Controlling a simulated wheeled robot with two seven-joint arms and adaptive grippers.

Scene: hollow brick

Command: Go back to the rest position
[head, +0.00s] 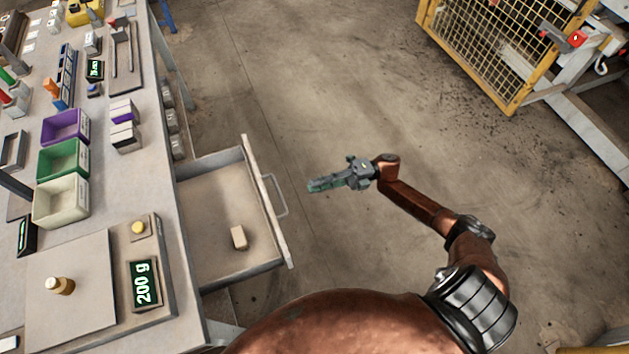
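My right gripper (322,184) is over the open floor, to the right of the open drawer (262,208) and apart from its handle. It points left, and its fingers look close together from this angle, so I cannot tell if it is open or shut. I see nothing held in it. My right arm reaches up to it from the lower right. A small beige block (239,237) lies in the drawer. My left gripper is not in view.
The workbench (110,185) on the left holds a scale (85,315) reading 200 g with a brass weight (61,286), and purple (66,126), green (63,158) and cream (61,201) bins. A yellow mesh cage (490,50) stands at the upper right. Floor between is clear.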

